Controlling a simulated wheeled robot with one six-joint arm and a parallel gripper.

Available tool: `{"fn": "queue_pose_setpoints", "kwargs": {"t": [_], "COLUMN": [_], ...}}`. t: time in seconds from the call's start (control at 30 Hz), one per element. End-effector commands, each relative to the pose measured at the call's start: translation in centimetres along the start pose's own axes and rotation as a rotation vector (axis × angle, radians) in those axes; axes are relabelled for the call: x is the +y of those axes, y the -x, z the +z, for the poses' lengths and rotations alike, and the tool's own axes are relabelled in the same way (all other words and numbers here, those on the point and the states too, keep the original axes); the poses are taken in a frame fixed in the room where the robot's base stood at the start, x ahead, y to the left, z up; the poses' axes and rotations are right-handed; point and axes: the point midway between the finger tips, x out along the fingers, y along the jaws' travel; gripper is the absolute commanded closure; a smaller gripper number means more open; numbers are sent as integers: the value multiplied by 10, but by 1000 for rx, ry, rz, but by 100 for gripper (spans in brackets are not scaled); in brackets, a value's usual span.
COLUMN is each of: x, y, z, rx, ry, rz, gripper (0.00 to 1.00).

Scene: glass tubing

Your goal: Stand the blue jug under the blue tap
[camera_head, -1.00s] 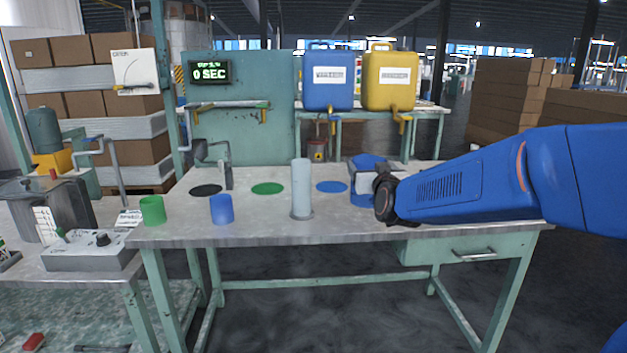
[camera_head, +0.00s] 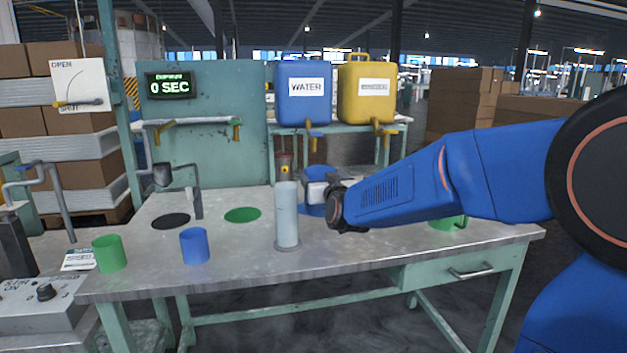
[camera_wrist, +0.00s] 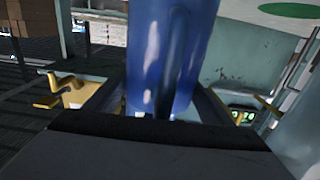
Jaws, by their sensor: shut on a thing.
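My gripper (camera_head: 318,190) is shut on the blue jug (camera_head: 315,172), to the right of the grey cylinder over the bench. The gripper covers the jug's middle. In the wrist view the jug's blue wall (camera_wrist: 170,55) fills the centre, between the fingers. Blue also shows below the gripper, where a blue disc lay in the earlier frame; I cannot tell jug from disc there, or whether the jug touches the bench. The blue water tank (camera_head: 304,95) stands behind, with a yellow-orange tap (camera_head: 312,136) at its lower front.
The grey cylinder (camera_head: 287,215) stands close left of my gripper. A blue cup (camera_head: 195,246) and a green cup (camera_head: 109,254) stand at the bench's front left. A green vessel (camera_head: 447,223) is partly behind my arm. A yellow tank (camera_head: 367,93) stands beside the blue one.

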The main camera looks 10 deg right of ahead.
Motion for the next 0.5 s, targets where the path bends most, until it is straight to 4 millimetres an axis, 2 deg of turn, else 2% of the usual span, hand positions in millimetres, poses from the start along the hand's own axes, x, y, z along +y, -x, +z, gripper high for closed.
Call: {"fn": "queue_pose_setpoints", "kwargs": {"t": [0.03,0.3,0.5], "x": [1,0,0], "y": [-12,-64,-85], "z": [1,0,0], "rx": [-1,0,0], "ry": [0,0,0], "rz": [1,1,0], "gripper": [68,68,68]}}
